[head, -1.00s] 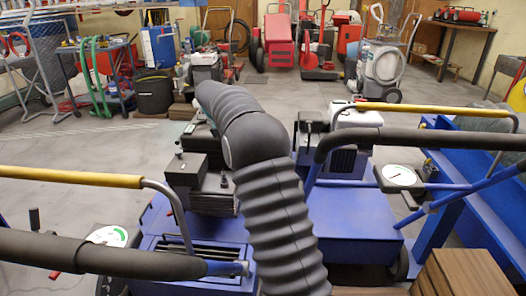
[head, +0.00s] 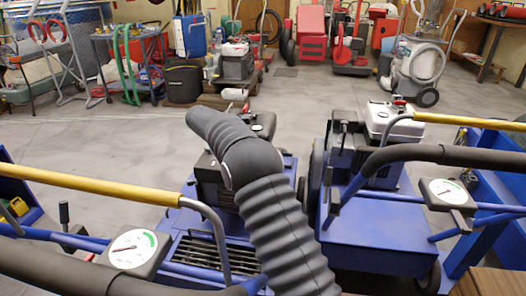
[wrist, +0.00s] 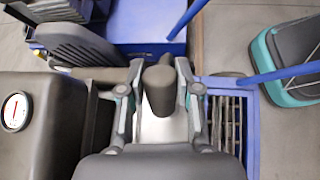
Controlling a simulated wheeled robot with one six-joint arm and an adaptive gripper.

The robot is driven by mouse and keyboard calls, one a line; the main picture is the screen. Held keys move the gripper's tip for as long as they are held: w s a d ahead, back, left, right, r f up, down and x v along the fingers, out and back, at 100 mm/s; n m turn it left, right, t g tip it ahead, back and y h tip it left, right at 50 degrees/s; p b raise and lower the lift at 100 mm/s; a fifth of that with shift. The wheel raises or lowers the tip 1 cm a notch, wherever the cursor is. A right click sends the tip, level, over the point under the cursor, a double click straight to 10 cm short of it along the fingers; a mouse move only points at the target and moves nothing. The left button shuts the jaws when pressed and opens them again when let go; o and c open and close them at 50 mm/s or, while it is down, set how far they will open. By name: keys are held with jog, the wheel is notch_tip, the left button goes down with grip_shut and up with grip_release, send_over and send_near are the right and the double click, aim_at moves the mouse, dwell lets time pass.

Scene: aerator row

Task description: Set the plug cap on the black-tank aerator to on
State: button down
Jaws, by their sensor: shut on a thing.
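In the head view the black-tank aerator stands left of centre, its blue deck and grille (head: 215,252) low in view and its black engine (head: 212,182) partly hidden behind my ribbed arm. My gripper is hidden in the head view. In the wrist view my gripper (wrist: 159,82) has a finger on each side of a dark upright cylinder, which looks like the plug cap (wrist: 159,92), and is shut on it. A dark rounded body with a small round gauge (wrist: 15,111) lies left of it. I cannot read the cap's seating.
A second blue aerator with a white tank (head: 394,122) stands to the right. Foam-covered handlebars and a yellow-gripped bar (head: 100,186) cross the foreground, with a dial (head: 134,248) at lower left. Open grey floor (head: 110,140) lies beyond. A teal-edged dark object (wrist: 293,58) shows in the wrist view.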

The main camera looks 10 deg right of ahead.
jog(key=shift+w+a, duration=0.1)
dwell(0.3)
jog(key=c, duration=0.8)
grip_release()
jog(key=shift+f, duration=0.1)
notch_tip(320, 180, up, 10)
jog(key=shift+r, duration=0.1)
